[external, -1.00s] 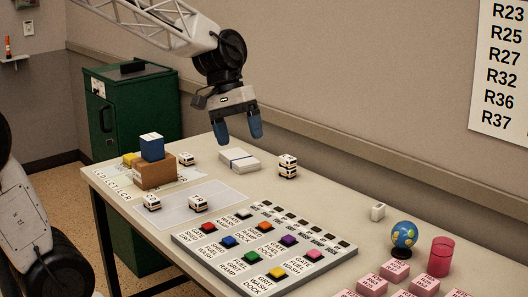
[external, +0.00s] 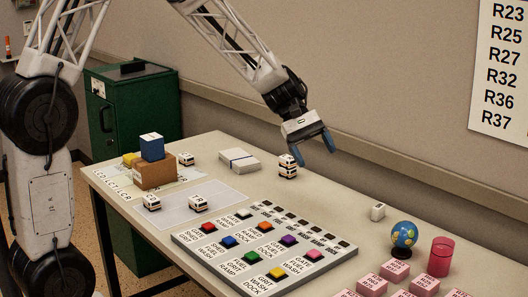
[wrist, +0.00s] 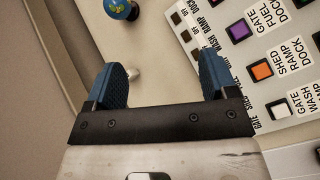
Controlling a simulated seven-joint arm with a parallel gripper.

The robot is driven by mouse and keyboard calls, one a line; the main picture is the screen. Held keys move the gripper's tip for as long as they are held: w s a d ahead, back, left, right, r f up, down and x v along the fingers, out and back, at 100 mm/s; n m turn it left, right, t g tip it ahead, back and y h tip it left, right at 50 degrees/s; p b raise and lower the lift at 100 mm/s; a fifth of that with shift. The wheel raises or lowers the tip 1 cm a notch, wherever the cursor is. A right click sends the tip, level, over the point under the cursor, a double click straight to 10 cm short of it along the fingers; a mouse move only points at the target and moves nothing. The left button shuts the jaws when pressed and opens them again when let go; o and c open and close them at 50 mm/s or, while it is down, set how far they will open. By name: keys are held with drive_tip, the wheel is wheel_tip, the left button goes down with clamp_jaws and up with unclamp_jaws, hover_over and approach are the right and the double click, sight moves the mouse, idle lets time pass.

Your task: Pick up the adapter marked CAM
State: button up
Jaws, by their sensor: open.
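No marking CAM is readable in either view. A small white block with a dark spot on its face (external: 377,212) stands alone on the table, left of the globe; I cannot tell whether it is the adapter. A small pale object (wrist: 134,73) shows beside the left finger in the wrist view. My gripper (external: 312,152) is open and empty above the table, near the back edge, up and left of the white block. In the wrist view its blue fingers (wrist: 162,68) are spread apart with bare tabletop between them.
A labelled panel with coloured buttons (external: 345,262) lies at the front middle. A globe (external: 404,234), a pink cup (external: 441,250) and pink blocks (external: 397,271) stand at right. The table around the white block is clear.

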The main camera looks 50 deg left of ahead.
drive_tip(key=w+f+n+h, duration=0.2)
drive_tip(key=w+f+n, duration=0.1)
drive_tip(key=w+f, duration=0.5)
drive_tip(key=n+t+h, duration=0.2)
drive_tip(key=n, duration=0.3)
approach(373, 208)
drive_tip(key=shift+w+d+f, duration=0.25)
drive_tip(key=shift+w+f, duration=0.75)
drive_tip(key=shift+f, duration=0.2)
drive_tip(key=shift+x, duration=1.3)
drive_tip(key=shift+w+x, duration=0.2)
drive_tip(key=shift+x, duration=2.4)
drive_tip(key=shift+r, duration=0.15)
